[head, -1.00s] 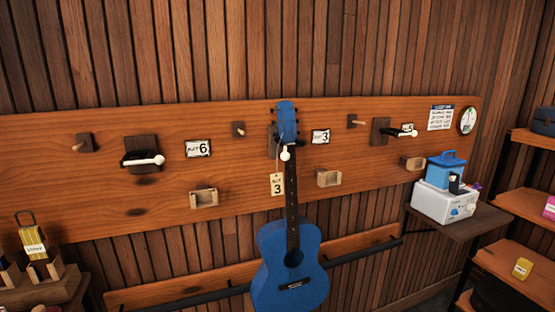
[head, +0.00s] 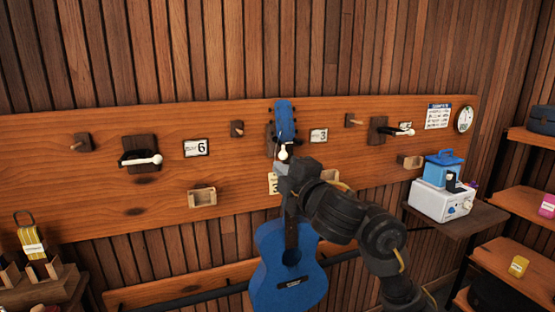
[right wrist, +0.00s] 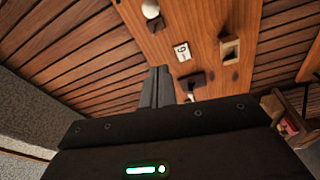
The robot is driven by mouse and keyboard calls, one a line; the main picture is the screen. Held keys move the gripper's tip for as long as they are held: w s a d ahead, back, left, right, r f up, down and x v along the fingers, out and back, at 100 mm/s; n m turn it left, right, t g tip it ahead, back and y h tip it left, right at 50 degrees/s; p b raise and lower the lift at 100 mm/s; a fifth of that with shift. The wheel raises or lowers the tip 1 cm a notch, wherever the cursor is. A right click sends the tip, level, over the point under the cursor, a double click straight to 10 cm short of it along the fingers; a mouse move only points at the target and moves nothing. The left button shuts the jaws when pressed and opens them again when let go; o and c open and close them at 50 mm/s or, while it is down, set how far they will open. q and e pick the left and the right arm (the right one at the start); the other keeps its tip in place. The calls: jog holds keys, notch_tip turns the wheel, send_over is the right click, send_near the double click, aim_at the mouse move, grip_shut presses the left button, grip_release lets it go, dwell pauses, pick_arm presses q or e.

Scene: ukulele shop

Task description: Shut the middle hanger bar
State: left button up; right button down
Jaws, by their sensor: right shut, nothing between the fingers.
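The blue ukulele (head: 284,268) hangs upright on the wall board, its headstock (head: 285,115) at the middle hanger. The middle hanger bar shows mainly as its white knob (head: 284,152) in front of the upper neck; it seems to point out toward me. A round white knob (right wrist: 150,8) shows at the top of the right wrist view, probably the same one. My right gripper (head: 282,170) is shut and empty, just below the knob in the head view; I cannot tell if they touch. Its closed fingers (right wrist: 157,88) show in the wrist view. My left gripper is out of view.
The left hanger (head: 141,152) and right hanger (head: 379,130) flank the ukulele. Pegs and small wooden boxes (head: 202,196) stick out from the board (head: 60,190). A white machine (head: 442,204) with a blue basket stands right, beside shelves (head: 520,200).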

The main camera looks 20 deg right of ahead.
jog(key=w+d, duration=0.1)
jog(key=w, duration=0.8)
jog(key=shift+w+d+f, duration=0.15)
jog(key=shift+w+d, duration=0.05)
jog(key=shift+d, duration=0.2)
jog(key=shift+a, duration=0.1)
